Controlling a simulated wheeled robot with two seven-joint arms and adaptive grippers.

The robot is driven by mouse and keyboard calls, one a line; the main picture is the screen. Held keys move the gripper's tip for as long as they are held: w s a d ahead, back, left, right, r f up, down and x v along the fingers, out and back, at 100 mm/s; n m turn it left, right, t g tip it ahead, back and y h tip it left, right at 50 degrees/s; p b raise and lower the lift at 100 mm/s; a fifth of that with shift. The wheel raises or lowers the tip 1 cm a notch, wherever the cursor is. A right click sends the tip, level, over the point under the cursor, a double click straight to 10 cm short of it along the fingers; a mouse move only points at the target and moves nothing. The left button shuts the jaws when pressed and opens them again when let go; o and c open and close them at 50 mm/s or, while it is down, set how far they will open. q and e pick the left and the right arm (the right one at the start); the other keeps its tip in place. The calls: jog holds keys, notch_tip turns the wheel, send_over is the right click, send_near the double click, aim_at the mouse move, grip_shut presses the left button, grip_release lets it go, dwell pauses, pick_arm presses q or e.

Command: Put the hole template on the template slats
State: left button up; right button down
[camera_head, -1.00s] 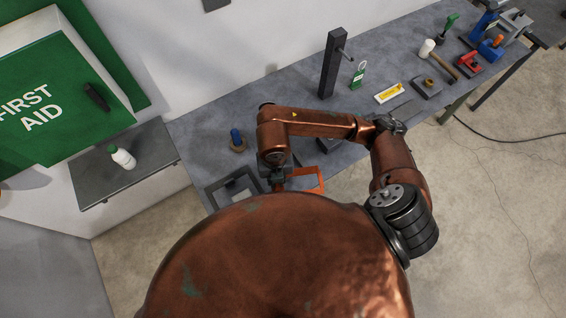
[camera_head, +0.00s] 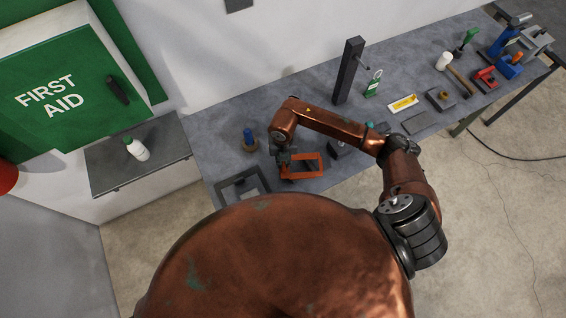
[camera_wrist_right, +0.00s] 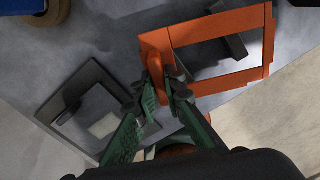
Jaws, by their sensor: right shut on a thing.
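The hole template appears to be the orange rectangular frame (camera_head: 321,165) with a large opening, at the near left part of the bench. My right gripper (camera_head: 283,162) is shut on its left side. In the right wrist view, the green fingers (camera_wrist_right: 163,90) pinch the left bar of the orange frame (camera_wrist_right: 225,84). Dark grey angled pieces (camera_wrist_right: 238,47) show through the opening; they may be the template slats, but I cannot tell. I cannot tell whether the frame touches anything below. My left gripper is not in view.
A dark square frame (camera_head: 222,196) lies at the bench's near left corner, close to the orange frame. A blue-topped piece (camera_head: 248,137) stands behind it. A dark post (camera_head: 348,72) stands toward the back. A grey block (camera_head: 338,151) sits right of the orange frame.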

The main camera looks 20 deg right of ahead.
jog(key=shift+f, duration=0.6)
jog(key=shift+f, duration=0.15)
jog(key=c, duration=2)
grip_release()
jog(key=shift+r, duration=0.35)
notch_tip(320, 180, up, 12)
jog(key=shift+f+b, duration=0.2)
jog(key=shift+b, duration=0.45)
